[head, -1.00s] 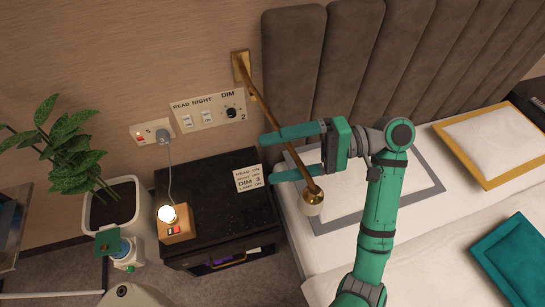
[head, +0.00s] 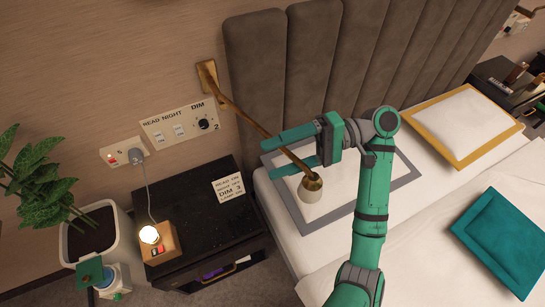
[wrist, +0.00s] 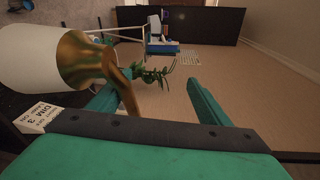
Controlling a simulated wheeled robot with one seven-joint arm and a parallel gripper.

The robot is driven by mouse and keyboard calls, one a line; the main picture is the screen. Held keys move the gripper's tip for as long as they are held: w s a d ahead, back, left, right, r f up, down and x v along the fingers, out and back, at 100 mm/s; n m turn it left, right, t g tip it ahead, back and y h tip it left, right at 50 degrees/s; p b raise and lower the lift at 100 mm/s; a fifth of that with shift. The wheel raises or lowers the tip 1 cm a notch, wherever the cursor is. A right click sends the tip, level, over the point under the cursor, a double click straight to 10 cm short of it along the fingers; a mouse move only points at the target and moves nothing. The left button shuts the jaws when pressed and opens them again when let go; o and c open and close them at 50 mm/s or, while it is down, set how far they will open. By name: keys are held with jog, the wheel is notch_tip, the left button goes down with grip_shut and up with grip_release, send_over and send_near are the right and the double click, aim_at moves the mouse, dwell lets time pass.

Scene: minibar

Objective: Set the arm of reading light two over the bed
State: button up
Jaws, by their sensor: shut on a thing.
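The brass arm of the reading light (head: 255,125) runs from a wall bracket (head: 207,76) beside a switch plate marked 2. It slants down to the right across the headboard's left end. Its white and brass lamp head (head: 311,192) hangs over the grey-bordered pillow at the bed's left side. My gripper (head: 272,156) is shut on the brass arm just above the lamp head, with a teal finger on either side. In the wrist view the lamp head (wrist: 50,60) is at left and the brass arm passes close to the left finger.
A black nightstand (head: 205,208) with a card and a small lit lamp (head: 150,235) stands left of the bed. A potted plant (head: 55,200) is further left. The padded headboard (head: 255,65) rises behind. Yellow-bordered (head: 462,125) and teal (head: 498,240) cushions lie to the right.

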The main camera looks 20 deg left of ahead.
jog(key=shift+v, duration=1.25)
jog(key=shift+c, duration=1.1)
jog(key=shift+f, duration=0.2)
